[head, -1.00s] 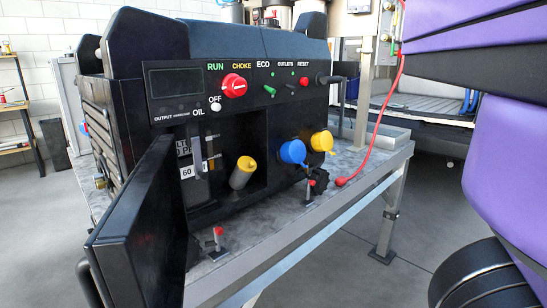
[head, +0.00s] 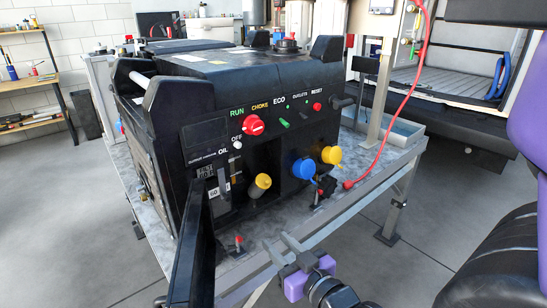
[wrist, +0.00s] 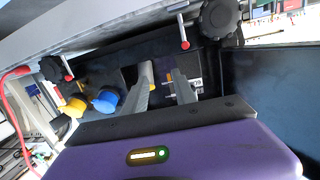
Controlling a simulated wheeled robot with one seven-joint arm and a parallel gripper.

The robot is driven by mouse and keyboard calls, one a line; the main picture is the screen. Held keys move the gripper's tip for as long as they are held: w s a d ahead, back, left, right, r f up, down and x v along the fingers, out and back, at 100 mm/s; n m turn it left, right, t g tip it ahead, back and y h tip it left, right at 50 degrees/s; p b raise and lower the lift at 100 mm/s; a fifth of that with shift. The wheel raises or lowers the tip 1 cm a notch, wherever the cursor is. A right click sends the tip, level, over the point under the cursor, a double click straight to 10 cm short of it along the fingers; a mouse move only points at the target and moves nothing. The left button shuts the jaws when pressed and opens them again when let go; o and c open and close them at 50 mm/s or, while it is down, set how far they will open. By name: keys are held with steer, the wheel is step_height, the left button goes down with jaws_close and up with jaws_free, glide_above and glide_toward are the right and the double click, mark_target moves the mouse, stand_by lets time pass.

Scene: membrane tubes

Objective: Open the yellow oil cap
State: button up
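The yellow oil cap (head: 259,186) sits in the dark recess in the front of the black generator (head: 270,75), under the "OIL" label. It is a short, tilted yellow cylinder. The black door (head: 203,235) of the recess stands open on its left. My gripper (head: 279,246) is in front of and below the cap, near the table's front edge, and apart from it. In the wrist view my gripper's two fingers (wrist: 163,92) are spread with nothing between them, pointing at the recess.
A blue cap (head: 304,169) and another yellow cap (head: 332,155) are on the generator's front to the right. A small red-tipped lever (head: 239,242) stands on the table's front edge (head: 345,203). A red cable (head: 383,140) runs down to the table at right.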

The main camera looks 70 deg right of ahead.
steer(key=g+p, duration=0.2)
steer(key=p, duration=0.6)
glide_toward(268, 182)
steer(key=s+d+r, duration=0.2)
steer(key=d+r, duration=0.1)
steer(key=w+d+f+y, duration=0.1)
steer(key=w, duration=0.1)
steer(key=w+f+n+y, duration=0.1)
steer(key=w+f, duration=0.1)
steer(key=w+d+f+y+p, duration=0.1)
steer(key=w, duration=0.2)
steer(key=shift+w+d+f+n, duration=0.1)
steer(key=shift+d+f+n, duration=0.2)
steer(key=shift+d+n, duration=0.1)
jaws_close()
